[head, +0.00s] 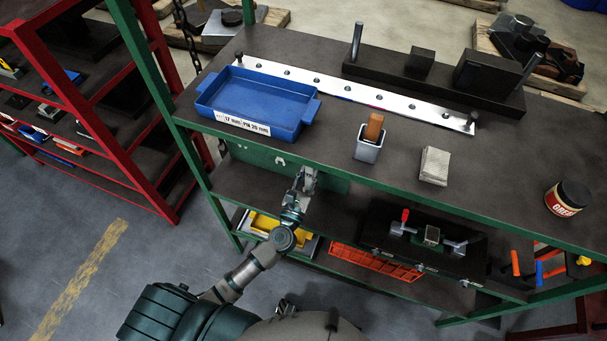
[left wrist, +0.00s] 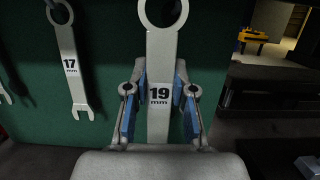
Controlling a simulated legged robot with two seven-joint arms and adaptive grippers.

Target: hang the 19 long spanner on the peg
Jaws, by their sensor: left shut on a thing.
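The 19 mm spanner (left wrist: 160,72) is a pale flat bar marked "19 mm", with its ring end up at the top edge of the left wrist view. My left gripper (left wrist: 160,112) is shut on its shank, with blue pads on both sides. In the head view my left gripper (head: 304,182) is at the green board (head: 331,181) under the bench top. The spanner is in front of the board; I cannot tell whether its ring is around a peg. No peg for it shows clearly. My right gripper is not in view.
A 17 mm spanner (left wrist: 75,68) hangs on the board to the left, with part of another beyond it. The bench top (head: 300,150) overhangs the board and carries a blue tray (head: 205,97). A dark fixture (head: 424,243) stands on the lower shelf at right.

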